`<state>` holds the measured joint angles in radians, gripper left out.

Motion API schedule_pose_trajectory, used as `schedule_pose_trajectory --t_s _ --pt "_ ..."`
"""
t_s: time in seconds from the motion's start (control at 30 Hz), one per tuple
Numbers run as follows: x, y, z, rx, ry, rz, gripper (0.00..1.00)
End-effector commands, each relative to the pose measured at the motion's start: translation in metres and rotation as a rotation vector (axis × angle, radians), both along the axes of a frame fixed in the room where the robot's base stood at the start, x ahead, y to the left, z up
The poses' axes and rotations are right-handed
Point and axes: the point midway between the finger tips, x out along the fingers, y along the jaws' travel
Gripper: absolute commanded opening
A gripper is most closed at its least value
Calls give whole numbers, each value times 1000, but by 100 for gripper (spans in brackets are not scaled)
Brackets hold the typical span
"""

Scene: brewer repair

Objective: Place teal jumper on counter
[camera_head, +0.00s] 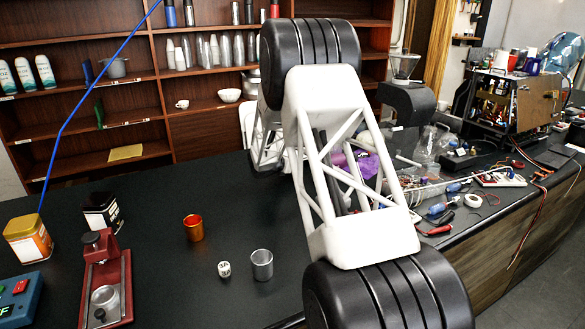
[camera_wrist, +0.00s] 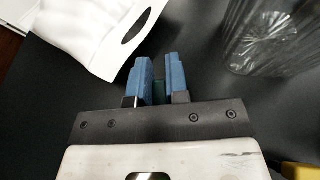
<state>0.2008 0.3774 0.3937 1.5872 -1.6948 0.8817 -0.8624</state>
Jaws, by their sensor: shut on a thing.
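My gripper (camera_wrist: 159,65) shows in the wrist view, its two blue fingers close together. A small dark teal piece (camera_wrist: 159,90) sits between the fingers near their base, and I take it to be the teal jumper. Most of it is hidden by the fingers. The fingers point over the black counter (camera_wrist: 195,25); I cannot tell whether the piece touches it. In the head view the counter (camera_head: 150,240) spans the picture, and my arm hides the gripper and the jumper.
In the wrist view, a white object with a dark oval opening (camera_wrist: 90,35) lies left of the fingers and a clear container (camera_wrist: 268,40) right. In the head view, an orange cup (camera_head: 193,228), metal cup (camera_head: 262,265) and red device (camera_head: 105,280) stand left; tools clutter the right.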

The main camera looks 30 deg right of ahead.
Motion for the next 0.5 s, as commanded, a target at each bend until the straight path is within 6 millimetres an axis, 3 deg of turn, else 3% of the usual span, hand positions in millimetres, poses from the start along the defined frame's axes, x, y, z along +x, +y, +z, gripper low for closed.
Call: schedule_pose_trajectory --t_s 0.17,0.5 --pt "0 0 -14 0 -1 0 0" --pt "0 0 -15 0 -1 0 0"
